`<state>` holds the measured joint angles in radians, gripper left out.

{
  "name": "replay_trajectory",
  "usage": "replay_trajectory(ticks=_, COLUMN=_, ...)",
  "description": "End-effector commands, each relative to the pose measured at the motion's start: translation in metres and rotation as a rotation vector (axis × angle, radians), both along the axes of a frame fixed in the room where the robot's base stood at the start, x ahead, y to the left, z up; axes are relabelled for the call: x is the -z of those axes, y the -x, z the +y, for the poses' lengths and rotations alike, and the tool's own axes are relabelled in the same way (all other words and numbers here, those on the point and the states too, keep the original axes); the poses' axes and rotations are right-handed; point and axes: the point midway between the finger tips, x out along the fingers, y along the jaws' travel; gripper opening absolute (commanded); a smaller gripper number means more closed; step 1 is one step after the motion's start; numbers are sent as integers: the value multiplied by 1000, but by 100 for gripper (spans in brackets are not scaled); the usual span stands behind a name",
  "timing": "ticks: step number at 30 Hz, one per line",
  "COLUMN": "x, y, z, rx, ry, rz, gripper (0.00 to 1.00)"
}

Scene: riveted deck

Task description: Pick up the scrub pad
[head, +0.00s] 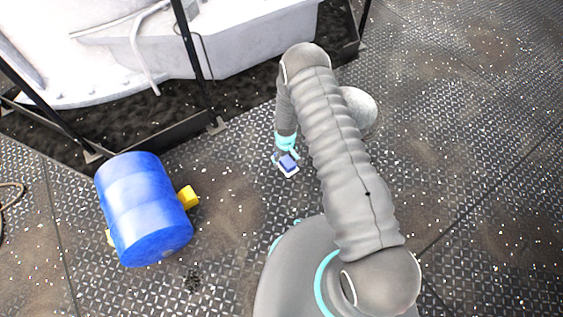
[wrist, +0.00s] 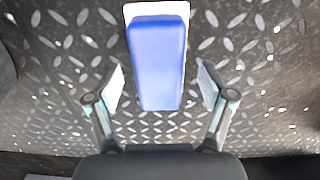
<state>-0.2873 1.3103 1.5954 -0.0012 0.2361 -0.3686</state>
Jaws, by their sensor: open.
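The scrub pad (head: 287,164) is a small blue block with a white layer, lying on the riveted deck near the middle of the head view. In the wrist view the scrub pad (wrist: 157,62) is upper centre, its long side running toward my gripper (wrist: 160,88). The gripper's two fingers are spread wide, one on each side of the pad's near part, with a gap on both sides. Nothing is held. In the head view my gripper (head: 284,152) is right at the pad and partly hidden by my arm.
A blue barrel (head: 145,210) lies on its side at the left, with a yellow block (head: 188,197) beside it. A white machine (head: 220,45) stands behind black posts at the back. A pale rounded object (head: 360,108) is partly behind my arm. Deck around the pad is clear.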

Motion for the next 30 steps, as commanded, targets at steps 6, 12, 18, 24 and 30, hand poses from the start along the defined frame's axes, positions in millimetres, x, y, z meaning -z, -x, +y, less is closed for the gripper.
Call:
replay_trajectory(ticks=6, x=12, y=0, z=0, rx=0, ry=0, rz=-1, gripper=81)
replay_trajectory(ticks=12, x=12, y=0, z=0, rx=1, ry=1, rz=-1, gripper=74)
replay_trajectory(ticks=18, x=12, y=0, z=0, rx=0, ry=1, rz=-1, gripper=24)
replay_trajectory(ticks=24, x=12, y=0, z=0, rx=0, ry=1, rz=-1, gripper=16)
replay_trajectory(ticks=30, x=9, y=0, z=0, rx=0, ry=1, rz=-1, gripper=16)
